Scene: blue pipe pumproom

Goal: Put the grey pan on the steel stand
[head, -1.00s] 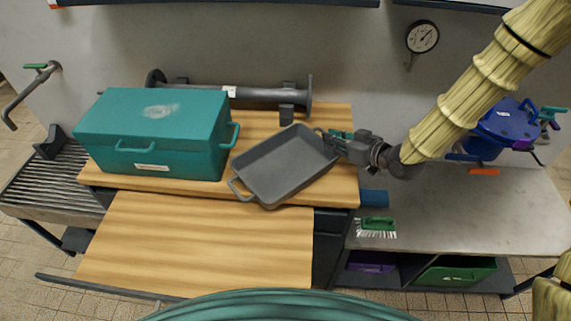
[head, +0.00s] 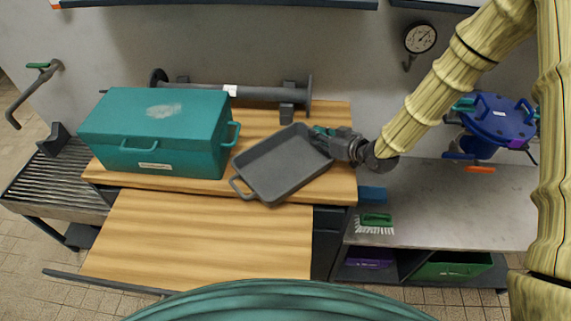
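The grey pan (head: 282,163) is a shallow rectangular pan lying on the raised wooden worktop (head: 342,190), right of the teal box. One loop handle points to the lower left. My gripper (head: 319,137) is at the pan's upper right rim, reaching in from the right. Its fingertips overlap the rim and hide the handle area there. I cannot tell whether they are open or closed on it. A steel stand with a slatted top (head: 52,188) is at the far left, beyond the teal box, with nothing on its slats.
The teal lidded box (head: 155,130) stands between the pan and the slatted stand. A grey flanged pipe (head: 262,93) lies behind. The lower wooden surface (head: 200,240) in front is clear. A green brush (head: 375,222) and blue pot (head: 490,125) are on the right.

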